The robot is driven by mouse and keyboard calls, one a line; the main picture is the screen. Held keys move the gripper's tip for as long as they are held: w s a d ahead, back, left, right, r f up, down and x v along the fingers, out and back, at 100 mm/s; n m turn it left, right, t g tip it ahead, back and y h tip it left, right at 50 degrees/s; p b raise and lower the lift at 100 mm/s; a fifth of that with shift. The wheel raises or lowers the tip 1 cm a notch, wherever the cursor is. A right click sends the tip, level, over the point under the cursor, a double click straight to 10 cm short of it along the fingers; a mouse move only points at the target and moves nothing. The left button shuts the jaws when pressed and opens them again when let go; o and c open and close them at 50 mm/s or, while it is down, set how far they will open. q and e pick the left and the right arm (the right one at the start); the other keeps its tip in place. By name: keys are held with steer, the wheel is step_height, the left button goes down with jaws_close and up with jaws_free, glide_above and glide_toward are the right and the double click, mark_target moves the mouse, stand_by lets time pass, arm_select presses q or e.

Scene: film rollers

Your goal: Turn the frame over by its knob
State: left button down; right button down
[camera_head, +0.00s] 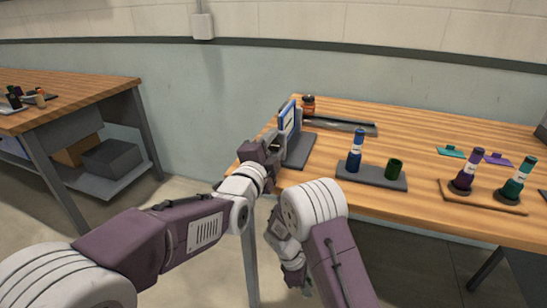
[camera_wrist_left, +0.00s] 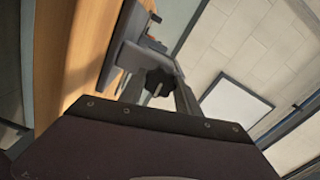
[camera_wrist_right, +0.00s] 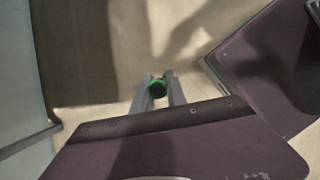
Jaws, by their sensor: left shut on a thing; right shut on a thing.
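The frame (camera_head: 290,118), a blue-edged upright panel with a pale face, stands on a dark grey base (camera_head: 300,150) near the table's left edge. My left gripper (camera_head: 268,147) is at the frame's near side. In the left wrist view its fingers are shut on a dark lobed knob (camera_wrist_left: 160,82), beside a grey bracket (camera_wrist_left: 122,62) of the stand. My right gripper (camera_head: 292,276) hangs low in front of the table, pointing down. In the right wrist view its fingers are shut on a small dark round thing with a green rim (camera_wrist_right: 157,88), above the floor.
A wooden tray (camera_head: 490,199) holds purple (camera_head: 467,170) and teal (camera_head: 516,180) bottles. A long dark rail (camera_head: 340,123) and an orange-brown jar (camera_head: 308,104) lie behind the frame.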

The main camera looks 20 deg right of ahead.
steer(key=shift+r, duration=0.1)
stand_by(0.3)
arm_select(q)
steer(key=shift+f, duration=0.1)
steer(key=c, duration=0.9)
jaws_free()
steer(key=shift+o, duration=0.2)
steer(key=shift+s, duration=0.1)
arm_select(e)
steer(key=shift+r+p, duration=0.8)
steer(key=shift+p, duration=0.05)
arm_select(q)
steer(key=v, duration=1.2)
